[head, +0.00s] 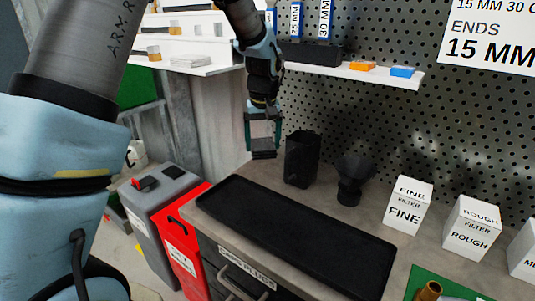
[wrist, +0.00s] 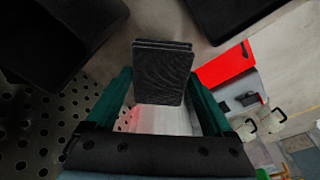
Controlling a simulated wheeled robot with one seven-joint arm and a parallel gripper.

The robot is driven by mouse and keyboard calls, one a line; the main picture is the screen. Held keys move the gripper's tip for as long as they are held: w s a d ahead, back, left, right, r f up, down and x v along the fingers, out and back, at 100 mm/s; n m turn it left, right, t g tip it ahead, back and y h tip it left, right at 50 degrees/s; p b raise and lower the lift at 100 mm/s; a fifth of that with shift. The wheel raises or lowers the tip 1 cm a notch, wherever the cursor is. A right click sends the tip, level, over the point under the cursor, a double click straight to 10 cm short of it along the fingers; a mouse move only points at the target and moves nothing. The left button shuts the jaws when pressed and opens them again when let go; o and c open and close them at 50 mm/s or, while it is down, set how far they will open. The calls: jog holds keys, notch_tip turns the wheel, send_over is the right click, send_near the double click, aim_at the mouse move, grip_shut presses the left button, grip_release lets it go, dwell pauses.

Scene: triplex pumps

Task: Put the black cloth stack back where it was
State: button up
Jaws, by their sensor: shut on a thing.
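The black cloth stack (head: 263,148) is a small block of dark folded layers. My gripper (head: 263,138) is shut on it and holds it, hanging at the fingertips, near the far left corner of the workbench. In the wrist view the stack (wrist: 163,72) sits between the two green fingers. Whether its underside touches the bench cannot be told. A long black tray (head: 290,232) lies on the bench in front of it, with nothing visible in it.
A black bin (head: 301,160) and a black funnel-like object (head: 353,178) stand right of my gripper. White filter boxes (head: 408,205) stand farther right. A shelf (head: 350,74) juts from the pegboard above. Red (head: 187,238) and grey (head: 160,190) bins stand left of the bench.

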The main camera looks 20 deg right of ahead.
aim_at(267, 169)
jog(key=shift+w+d+r, duration=0.1)
jog(key=shift+w+d, duration=0.15)
jog(key=shift+d, duration=0.25)
jog(key=shift+w+d+r, duration=0.1)
jog(key=shift+w+d, duration=0.15)
jog(key=shift+d, duration=0.2)
notch_tip(267, 169, down, 3)
jog(key=shift+a+r+p, duration=0.1)
jog(key=shift+r+p, duration=0.1)
jog(key=shift+p, duration=0.35)
notch_tip(267, 169, down, 4)
jog(key=shift+r+p, duration=0.1)
jog(key=shift+p, duration=0.6)
jog(key=shift+f+p, duration=0.35)
jog(key=shift+f, duration=0.05)
jog(key=shift+w+f, duration=0.1)
jog(key=shift+f, duration=0.15)
jog(key=o, duration=1.1)
jog(key=shift+c, duration=0.2)
